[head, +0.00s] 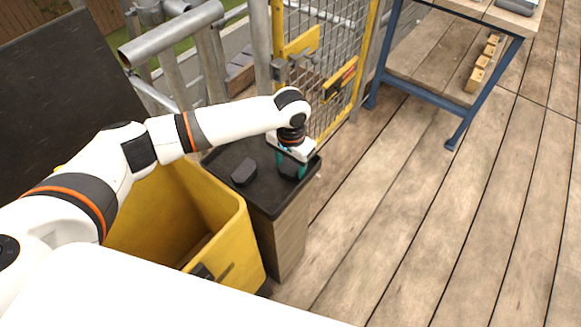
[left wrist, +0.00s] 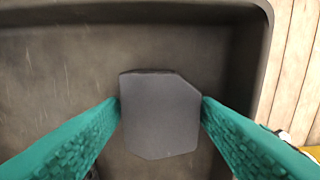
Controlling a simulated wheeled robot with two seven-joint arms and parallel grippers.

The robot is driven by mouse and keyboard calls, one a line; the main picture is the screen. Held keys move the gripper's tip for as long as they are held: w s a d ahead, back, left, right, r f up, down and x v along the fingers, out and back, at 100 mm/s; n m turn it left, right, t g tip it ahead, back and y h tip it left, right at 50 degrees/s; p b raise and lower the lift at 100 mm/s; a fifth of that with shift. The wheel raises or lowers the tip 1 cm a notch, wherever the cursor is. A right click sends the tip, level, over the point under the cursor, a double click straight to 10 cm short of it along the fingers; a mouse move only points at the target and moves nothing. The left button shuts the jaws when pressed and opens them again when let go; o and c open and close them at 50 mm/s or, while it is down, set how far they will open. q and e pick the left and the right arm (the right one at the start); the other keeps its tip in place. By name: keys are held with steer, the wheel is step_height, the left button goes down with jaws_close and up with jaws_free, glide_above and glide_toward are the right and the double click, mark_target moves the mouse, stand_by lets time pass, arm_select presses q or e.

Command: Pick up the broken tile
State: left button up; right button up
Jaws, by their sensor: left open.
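A flat dark grey broken tile (left wrist: 160,118) with cut corners lies on the dark tray (left wrist: 60,60) in the left wrist view. My left gripper (left wrist: 160,103) is open, pointing down, with one teal finger on each side of the tile. The fingertips are close to its side edges; I cannot tell whether they touch. In the head view my left gripper (head: 291,172) is over the right part of the tray (head: 262,198) and hides what is under it. My right gripper is not in view.
A small dark block (head: 244,171) lies on the tray left of the gripper. The tray has a raised rim and tops a wooden stand (head: 290,235). A yellow bin (head: 235,240) stands beside it. A yellow mesh gate (head: 340,60) is behind. The plank floor right is clear up to a blue-legged bench (head: 470,110).

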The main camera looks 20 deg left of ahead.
arm_select(q)
steer(key=c, duration=0.8)
steer(key=shift+r, duration=0.15)
steer(key=shift+c, duration=0.2)
